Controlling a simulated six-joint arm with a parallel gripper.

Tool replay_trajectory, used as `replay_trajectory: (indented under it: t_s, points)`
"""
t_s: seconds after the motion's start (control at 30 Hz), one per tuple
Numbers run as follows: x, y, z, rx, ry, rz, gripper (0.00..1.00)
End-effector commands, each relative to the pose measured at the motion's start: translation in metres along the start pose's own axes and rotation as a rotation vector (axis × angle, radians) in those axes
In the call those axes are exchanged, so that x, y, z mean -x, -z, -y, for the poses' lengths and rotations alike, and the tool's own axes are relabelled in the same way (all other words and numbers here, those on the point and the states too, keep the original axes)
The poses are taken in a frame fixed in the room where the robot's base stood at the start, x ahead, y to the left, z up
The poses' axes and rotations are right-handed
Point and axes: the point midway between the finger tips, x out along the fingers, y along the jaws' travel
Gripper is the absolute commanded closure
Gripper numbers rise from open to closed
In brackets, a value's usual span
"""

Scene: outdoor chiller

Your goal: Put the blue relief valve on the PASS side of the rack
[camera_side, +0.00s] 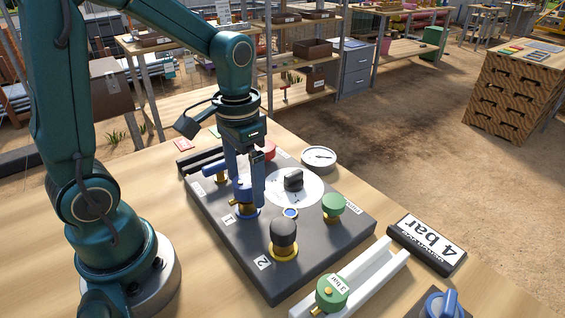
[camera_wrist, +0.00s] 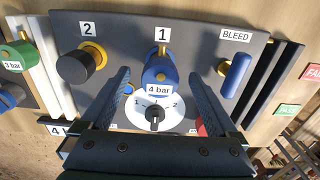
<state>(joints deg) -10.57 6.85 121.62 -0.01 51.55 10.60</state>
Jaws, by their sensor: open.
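A blue relief valve marked "4 bar" (camera_wrist: 160,68) stands in port 1 of the dark test panel (camera_side: 330,252). In the side view the valve (camera_side: 246,206) is mostly hidden behind my fingers. My gripper (camera_side: 246,190) points down over it, with its fingers apart. In the wrist view my gripper (camera_wrist: 160,76) has one finger on each side of the valve, with gaps visible. A dark slotted rack (camera_wrist: 272,85) stands beside the panel's BLEED end. Beyond it lie a red FAIL tag (camera_wrist: 312,72) and a green PASS tag (camera_wrist: 287,110). The rack's PASS side is partly out of view.
Port 2 holds a black knob (camera_side: 283,232). A blue BLEED handle (camera_wrist: 236,75), selector dial (camera_side: 293,182), green knob (camera_side: 333,205) and gauge (camera_side: 318,157) stand close by. A white rack (camera_side: 375,267) holds a green 3 bar valve (camera_side: 332,293). Another blue valve (camera_side: 440,304) sits at the lower right.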

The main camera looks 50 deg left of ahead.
Motion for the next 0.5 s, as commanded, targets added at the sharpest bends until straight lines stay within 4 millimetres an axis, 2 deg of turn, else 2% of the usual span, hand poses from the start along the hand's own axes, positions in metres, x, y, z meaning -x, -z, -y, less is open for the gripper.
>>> replay_trajectory:
  t_s: [0.1, 0.27, 0.3, 0.33, 0.37, 0.5]
  points:
    - [0.0001, 0.0000, 0.0000, 0.000, 0.000, 0.000, 0.05]
    - [0.0003, 0.0001, 0.0000, 0.000, 0.000, 0.000, 0.66]
    - [0.0003, 0.0001, 0.0000, 0.000, 0.000, 0.000, 0.81]
    - [0.0003, 0.0001, 0.0000, 0.000, 0.000, 0.000, 0.93]
    - [0.0004, 0.0001, 0.0000, 0.000, 0.000, 0.000, 1.00]
    - [0.0006, 0.0003, -0.0001, 0.000, 0.000, -0.001, 1.00]
